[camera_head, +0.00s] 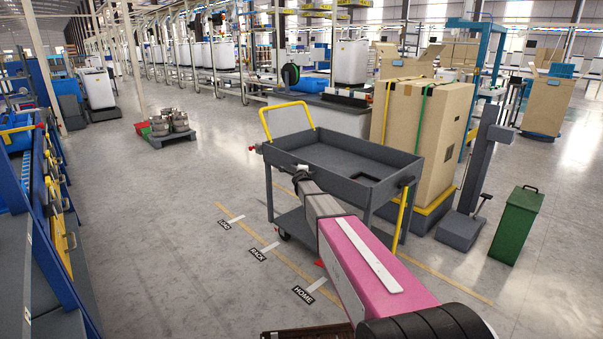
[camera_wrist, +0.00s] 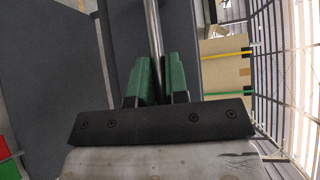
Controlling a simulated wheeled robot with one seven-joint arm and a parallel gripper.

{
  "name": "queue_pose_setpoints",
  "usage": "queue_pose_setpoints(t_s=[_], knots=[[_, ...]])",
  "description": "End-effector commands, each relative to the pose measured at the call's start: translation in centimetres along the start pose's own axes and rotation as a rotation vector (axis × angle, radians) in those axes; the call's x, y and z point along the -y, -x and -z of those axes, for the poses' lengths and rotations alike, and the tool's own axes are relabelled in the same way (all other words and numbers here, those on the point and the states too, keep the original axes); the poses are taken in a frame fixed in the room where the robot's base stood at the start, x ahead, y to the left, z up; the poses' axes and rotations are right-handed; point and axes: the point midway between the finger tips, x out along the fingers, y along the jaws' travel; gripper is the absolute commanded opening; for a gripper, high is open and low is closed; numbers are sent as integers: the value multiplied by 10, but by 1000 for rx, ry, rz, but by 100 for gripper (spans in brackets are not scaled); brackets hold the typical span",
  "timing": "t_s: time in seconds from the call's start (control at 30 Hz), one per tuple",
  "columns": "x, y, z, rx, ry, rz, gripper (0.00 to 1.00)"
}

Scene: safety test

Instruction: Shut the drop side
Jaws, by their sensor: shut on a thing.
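The grey cart (camera_head: 345,160) stands in the middle of the head view, with a deep top tray, a lower shelf and a yellow handle (camera_head: 287,119) at its far left. My gripper (camera_head: 299,172) is at the near left part of the tray, partly hidden by my own arm. In the wrist view my gripper's green fingers (camera_wrist: 158,80) are shut on a thin metal rod (camera_wrist: 153,28) that runs up the picture between them. Dark grey panel surface (camera_wrist: 45,80) lies beside the rod. I cannot tell exactly which way the drop side is tilted.
A strapped cardboard box (camera_head: 418,130) stands on a yellow-edged base behind the cart. A grey post stand (camera_head: 478,180) and a green bin (camera_head: 516,225) are to its right. Floor labels such as HOME (camera_head: 303,295) lie at left. Open floor (camera_head: 160,220) lies left.

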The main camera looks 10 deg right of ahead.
Motion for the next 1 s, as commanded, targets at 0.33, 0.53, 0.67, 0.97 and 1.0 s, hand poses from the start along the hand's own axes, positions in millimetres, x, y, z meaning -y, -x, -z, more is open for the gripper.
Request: queue_pose_setpoints(t_s=[0.33,0.53,0.67,0.97,1.0], knots=[[11,-7,5,-16,6,19,21],[9,-6,5,-16,4,17,25],[7,-4,5,-15,1,15,25],[7,28,4,-13,3,14,25],[7,35,4,-12,4,14,25]])
